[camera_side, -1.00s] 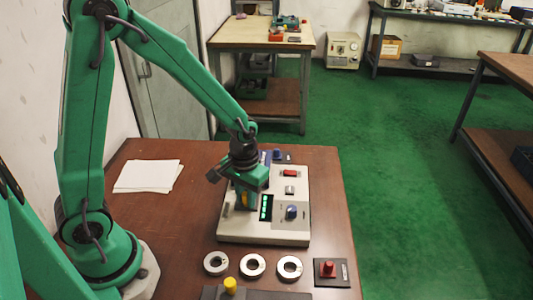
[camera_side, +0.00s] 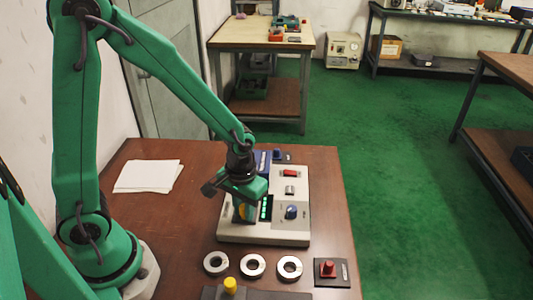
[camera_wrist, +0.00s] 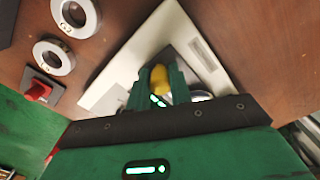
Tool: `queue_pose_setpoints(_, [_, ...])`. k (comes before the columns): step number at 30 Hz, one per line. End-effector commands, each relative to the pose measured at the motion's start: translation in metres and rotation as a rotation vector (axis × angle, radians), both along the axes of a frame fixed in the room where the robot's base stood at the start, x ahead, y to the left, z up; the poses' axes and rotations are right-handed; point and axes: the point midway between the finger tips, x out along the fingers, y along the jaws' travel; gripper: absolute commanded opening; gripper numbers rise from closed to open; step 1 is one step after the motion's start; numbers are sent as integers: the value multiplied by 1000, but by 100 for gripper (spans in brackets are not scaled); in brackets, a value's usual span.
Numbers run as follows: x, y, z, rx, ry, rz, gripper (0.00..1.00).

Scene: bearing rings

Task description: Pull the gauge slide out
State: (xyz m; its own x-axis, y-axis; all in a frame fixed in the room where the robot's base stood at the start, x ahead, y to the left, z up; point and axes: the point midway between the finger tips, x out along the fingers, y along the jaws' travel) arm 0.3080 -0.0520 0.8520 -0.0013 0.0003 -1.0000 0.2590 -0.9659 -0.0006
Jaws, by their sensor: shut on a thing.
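The pale gauge box (camera_side: 262,237) sits on the brown table with a lit green display (camera_side: 266,207), a blue knob (camera_side: 291,212) and a red button (camera_side: 290,173). My gripper (camera_side: 243,215) points down over the left part of the box. In the wrist view my gripper (camera_wrist: 160,86) is shut on a yellow knob (camera_wrist: 159,76) above the pale box (camera_wrist: 112,85). The knob appears to be the slide's handle. My fingers hide the slide, so I cannot tell how far out it is.
Several metal rings, one of them at the middle (camera_side: 252,265), lie in front of the box. A red knob on a dark plate (camera_side: 327,270) and a yellow knob (camera_side: 230,285) on a dark block stand nearby. White paper (camera_side: 148,176) lies on clear table at the left.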

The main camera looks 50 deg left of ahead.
Motion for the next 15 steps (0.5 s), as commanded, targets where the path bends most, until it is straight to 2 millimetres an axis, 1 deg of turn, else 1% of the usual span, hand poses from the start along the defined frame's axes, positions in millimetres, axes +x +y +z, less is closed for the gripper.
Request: queue_pose_setpoints(15, [-14, -17, 1, -1, -7, -3, 4])
